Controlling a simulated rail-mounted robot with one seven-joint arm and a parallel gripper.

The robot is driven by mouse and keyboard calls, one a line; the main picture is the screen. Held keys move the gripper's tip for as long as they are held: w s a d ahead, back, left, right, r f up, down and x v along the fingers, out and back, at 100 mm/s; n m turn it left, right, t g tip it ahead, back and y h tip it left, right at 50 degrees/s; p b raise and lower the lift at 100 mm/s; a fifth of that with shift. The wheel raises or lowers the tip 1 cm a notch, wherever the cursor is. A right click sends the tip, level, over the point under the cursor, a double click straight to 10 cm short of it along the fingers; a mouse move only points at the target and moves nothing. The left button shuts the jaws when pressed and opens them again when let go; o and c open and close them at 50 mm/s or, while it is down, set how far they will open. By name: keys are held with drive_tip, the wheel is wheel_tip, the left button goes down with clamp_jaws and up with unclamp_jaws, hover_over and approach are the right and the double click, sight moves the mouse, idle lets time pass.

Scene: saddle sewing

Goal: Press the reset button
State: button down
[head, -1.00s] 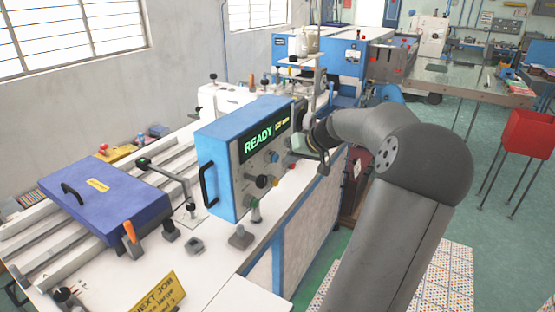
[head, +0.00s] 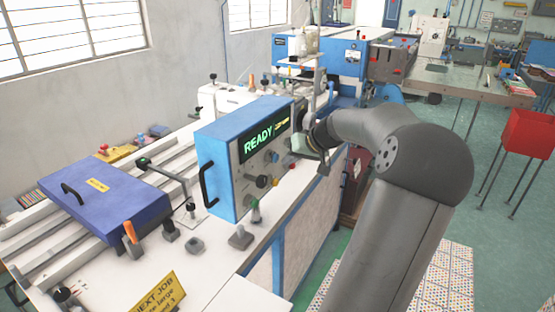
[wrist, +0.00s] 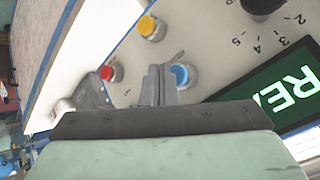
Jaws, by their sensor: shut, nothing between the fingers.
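A blue control box (head: 214,153) stands on the white bench, its grey front panel showing a lit green READY display (head: 258,145). That display is also at the right of the wrist view (wrist: 290,92). In the wrist view the panel carries a blue button (wrist: 181,75), a yellow button (wrist: 147,26) and a red button (wrist: 105,73). No reset label is readable. My gripper (wrist: 160,84) is shut and empty, its fingertips right beside the blue button; I cannot tell whether they touch it. In the head view my wrist largely hides the gripper at the panel's right side.
On the bench are a dark blue lidded case (head: 105,195), a small grey fixture (head: 240,238) and a yellow NEXT JOB sign (head: 157,293).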

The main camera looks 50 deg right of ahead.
drive_tip(key=shift+w, duration=0.15)
idle(0.6)
drive_tip(key=shift+w+a, duration=0.1)
drive_tip(key=shift+w, duration=0.2)
drive_tip(key=shift+w+a, duration=0.15)
drive_tip(key=shift+w, duration=0.35)
idle(0.6)
drive_tip(key=shift+b, duration=0.3)
drive_tip(key=shift+s+d+b, duration=0.2)
drive_tip(key=shift+s+b, duration=0.1)
drive_tip(key=shift+s, duration=0.65)
drive_tip(key=s, duration=0.2)
drive_tip(key=s+d+b, duration=0.1)
drive_tip(key=s, duration=0.1)
drive_tip(key=shift+s, duration=0.4)
